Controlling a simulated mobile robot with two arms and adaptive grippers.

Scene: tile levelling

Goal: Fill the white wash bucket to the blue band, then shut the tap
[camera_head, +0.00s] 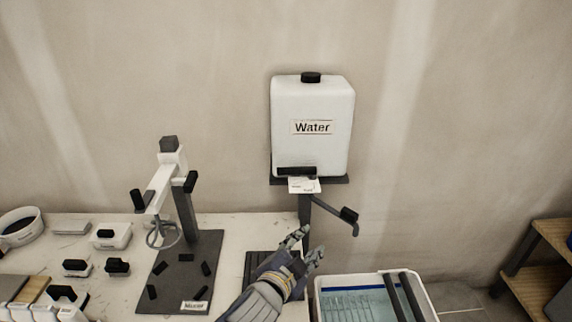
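A white water tank (312,125) labelled "Water" hangs on the wall on a dark bracket. Below it a thin grey pipe slants down to the right, with a black tap handle (349,214) near its end. A white rectangular bucket (428,304) stands below at the bottom edge, partly cut off. Its inside looks pale blue with a blue strip near the top, and dark bars lie across its right side. The water level cannot be made out. My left gripper (309,244) is open and empty, below and left of the tap handle, apart from it. My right gripper is out of view.
A mixer stand (184,205) on a dark base is left of my arm on the pale worktop (115,278). Several small white and black items and a round white tub (20,240) lie farther left. A wooden shelf (530,282) is at the right.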

